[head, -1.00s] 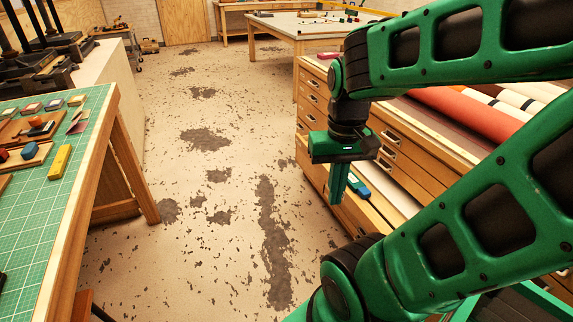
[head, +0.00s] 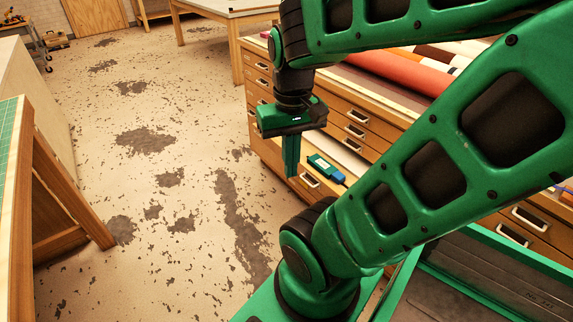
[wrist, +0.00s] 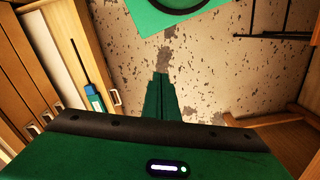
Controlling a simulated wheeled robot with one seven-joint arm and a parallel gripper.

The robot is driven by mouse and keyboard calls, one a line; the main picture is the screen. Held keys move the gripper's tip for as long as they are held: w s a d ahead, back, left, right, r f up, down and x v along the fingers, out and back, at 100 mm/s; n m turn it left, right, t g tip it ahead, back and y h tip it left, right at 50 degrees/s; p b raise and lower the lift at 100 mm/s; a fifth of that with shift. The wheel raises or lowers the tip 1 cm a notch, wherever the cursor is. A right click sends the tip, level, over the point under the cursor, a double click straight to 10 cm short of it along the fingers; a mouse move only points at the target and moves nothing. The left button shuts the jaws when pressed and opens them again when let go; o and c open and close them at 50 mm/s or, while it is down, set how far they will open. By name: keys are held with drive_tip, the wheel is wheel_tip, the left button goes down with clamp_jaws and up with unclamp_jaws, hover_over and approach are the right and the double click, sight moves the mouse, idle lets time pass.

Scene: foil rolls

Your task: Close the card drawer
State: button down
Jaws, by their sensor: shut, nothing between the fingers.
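The card drawer stands pulled out of the wooden cabinet, low on its side facing the floor. Its wooden front (head: 272,153) and a metal handle (head: 309,179) show in the head view. Pale card lies inside, and the drawer front (wrist: 88,48) runs along the left in the wrist view. My gripper (head: 291,174) is shut and empty, pointing down just outside the drawer front. In the wrist view its fingers (wrist: 161,78) are over the floor, apart from the handle.
The cabinet's other drawers (head: 352,122) look shut, with coloured rolls (head: 385,75) on top. A green-topped workbench (head: 12,150) stands at left, and a pale table (head: 225,12) behind. The stained floor (head: 150,190) between is clear.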

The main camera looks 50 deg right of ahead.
drive_tip(key=w+d+f+n+g+h, duration=0.1)
drive_tip(key=w+d+f+n+h, duration=0.3)
drive_tip(key=w+f+n+h, duration=0.45)
drive_tip(key=w+d+f+n+g+h, duration=0.2)
drive_tip(key=w+d+f+n+h, duration=0.15)
drive_tip(key=w+f+n, duration=0.55)
drive_tip(key=w+d+f+n+g+h, duration=0.1)
drive_tip(key=w+d+f+n+h, duration=0.45)
drive_tip(key=f, duration=0.65)
drive_tip(key=s+d+m, duration=0.1)
drive_tip(key=s+d, duration=0.1)
drive_tip(key=d, duration=1.1)
drive_tip(key=shift+d+f, duration=0.1)
drive_tip(key=shift+d, duration=0.05)
